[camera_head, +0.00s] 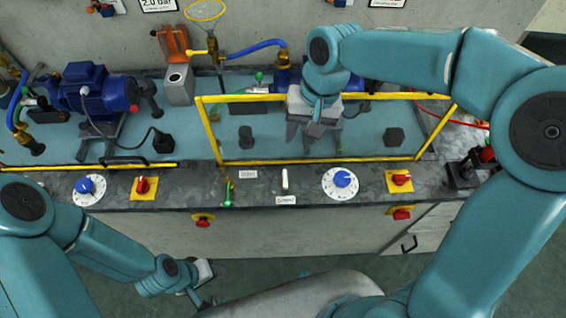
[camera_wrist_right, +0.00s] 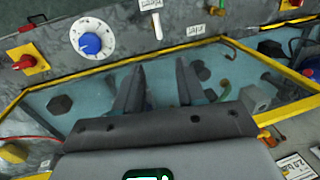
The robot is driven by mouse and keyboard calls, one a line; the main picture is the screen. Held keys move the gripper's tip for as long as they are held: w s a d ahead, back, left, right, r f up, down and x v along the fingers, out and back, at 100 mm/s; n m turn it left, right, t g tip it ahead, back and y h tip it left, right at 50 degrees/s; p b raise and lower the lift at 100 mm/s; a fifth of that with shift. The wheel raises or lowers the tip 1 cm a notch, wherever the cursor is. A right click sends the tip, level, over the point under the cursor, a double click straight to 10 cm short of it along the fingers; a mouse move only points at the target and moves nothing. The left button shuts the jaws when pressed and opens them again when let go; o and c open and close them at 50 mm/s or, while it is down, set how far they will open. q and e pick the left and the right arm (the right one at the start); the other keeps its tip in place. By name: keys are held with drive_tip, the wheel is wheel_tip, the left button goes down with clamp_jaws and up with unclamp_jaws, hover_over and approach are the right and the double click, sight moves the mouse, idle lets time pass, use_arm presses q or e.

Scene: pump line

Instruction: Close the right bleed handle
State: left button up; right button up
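A green handle (camera_head: 260,77) stands on pipework beside the brass fitting (camera_head: 283,73) on the right pump, behind the clear guard; I take it as the right bleed handle. I cannot tell its exact angle. In the right wrist view, a green and yellow part (camera_wrist_right: 226,88) shows just right of my fingers, perhaps this handle. My right gripper (camera_head: 312,130) hangs over the guard area, right of the handle and apart from it. Its fingers (camera_wrist_right: 158,85) are spread and empty. My left gripper (camera_head: 203,296) is low in front of the bench, partly hidden, its opening unclear.
The yellow-framed clear guard (camera_head: 330,158) spans the right bay. The front panel holds a blue-knob dial (camera_head: 342,181), red switches (camera_head: 401,179), a white lever (camera_head: 285,180) and another green lever (camera_head: 228,190).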

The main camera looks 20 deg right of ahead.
sight(285, 177)
drive_tip(key=a+f, duration=0.1)
drive_tip(key=f, duration=0.9)
drive_tip(key=a+f, duration=0.1)
drive_tip(key=f, duration=0.4)
drive_tip(key=shift+a+f, duration=0.35)
drive_tip(key=shift+f, duration=0.05)
drive_tip(key=shift+w, duration=0.15)
clamp_jaws()
